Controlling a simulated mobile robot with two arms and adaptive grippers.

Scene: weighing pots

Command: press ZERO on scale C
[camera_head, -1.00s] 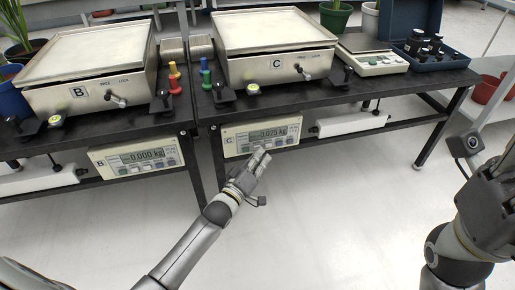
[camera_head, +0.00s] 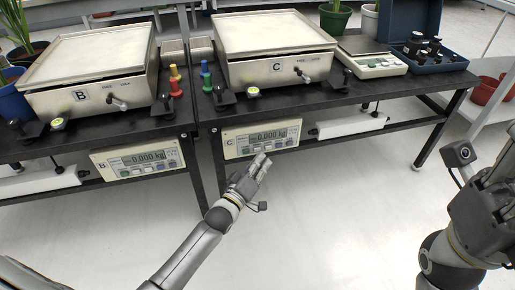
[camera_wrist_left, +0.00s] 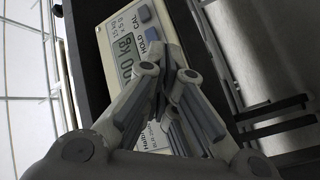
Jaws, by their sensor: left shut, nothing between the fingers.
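The platform of scale C (camera_head: 275,35) stands on the dark table, bare on top. Its indicator panel (camera_head: 236,142) hangs below the table's front edge, and the display reads 0.000 kg. My left gripper (camera_head: 263,161) is shut and empty, just below and in front of the panel's button row. In the left wrist view, the panel (camera_wrist_left: 110,25) shows HOLD and CAL keys, and the shut fingers (camera_wrist_left: 172,68) cover other keys. I cannot tell there whether they touch. My right gripper (camera_head: 495,195) is at the right edge, its fingers not clear.
Scale B (camera_head: 85,65) stands to the left, and its indicator (camera_head: 138,160) reads 0.000 kg. A small scale (camera_head: 375,66) and a blue case (camera_head: 442,66) with dark weights sit at the right. The floor in front is clear.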

